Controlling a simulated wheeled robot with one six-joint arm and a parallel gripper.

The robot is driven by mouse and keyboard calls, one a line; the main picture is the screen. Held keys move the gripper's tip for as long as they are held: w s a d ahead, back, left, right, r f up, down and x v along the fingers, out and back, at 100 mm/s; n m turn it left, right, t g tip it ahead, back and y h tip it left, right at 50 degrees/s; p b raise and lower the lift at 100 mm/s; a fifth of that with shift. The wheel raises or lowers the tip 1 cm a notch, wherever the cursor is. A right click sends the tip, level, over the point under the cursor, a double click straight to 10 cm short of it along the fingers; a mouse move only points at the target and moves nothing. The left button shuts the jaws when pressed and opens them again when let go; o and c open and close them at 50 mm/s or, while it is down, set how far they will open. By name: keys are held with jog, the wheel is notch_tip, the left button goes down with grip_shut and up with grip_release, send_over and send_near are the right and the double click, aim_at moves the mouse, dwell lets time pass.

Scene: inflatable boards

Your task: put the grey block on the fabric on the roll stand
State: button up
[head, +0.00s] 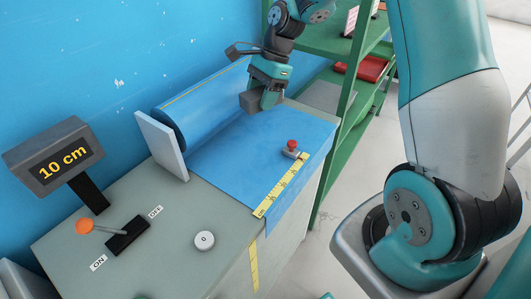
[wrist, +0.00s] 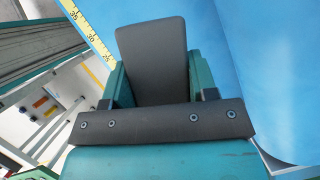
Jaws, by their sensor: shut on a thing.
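The grey block (head: 251,102) is held in my gripper (head: 264,100), above the blue fabric near the roll. In the wrist view the dark grey block (wrist: 153,55) stands between the jaws (wrist: 160,90), which are shut on it. The blue fabric (head: 229,146) lies flat over the top of the roll stand (head: 150,220) and hangs over its front edge. The blue roll (head: 205,105) lies along the back. In the head view I cannot tell whether the block touches the fabric.
A yellow ruler (head: 280,186) and a red-knobbed piece (head: 291,147) are at the fabric's front edge. A white end plate (head: 161,145) stands beside the roll. A display (head: 58,160) reads 10 cm, near an orange-knobbed lever (head: 86,227). Green shelves (head: 345,100) stand behind right.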

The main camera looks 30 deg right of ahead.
aim_at(262, 142)
jog(key=r+m+t+b, duration=0.1)
jog(key=r+m, duration=0.1)
jog(key=m, duration=0.1)
jog(key=d+r+m+t+b, duration=0.1)
jog(key=r+m, duration=0.1)
jog(key=m, duration=0.1)
jog(key=r+m+t+h+b, duration=0.1)
jog(key=r+m, duration=0.1)
jog(key=m, duration=0.1)
jog(key=shift+d+r+b, duration=0.1)
jog(key=shift+d+b, duration=0.05)
jog(key=shift+b, duration=0.25)
jog(key=shift+f, duration=0.2)
notch_tip(262, 142, down, 19)
jog(key=shift+f, duration=0.1)
jog(key=o, duration=1)
jog(key=shift+f, duration=0.1)
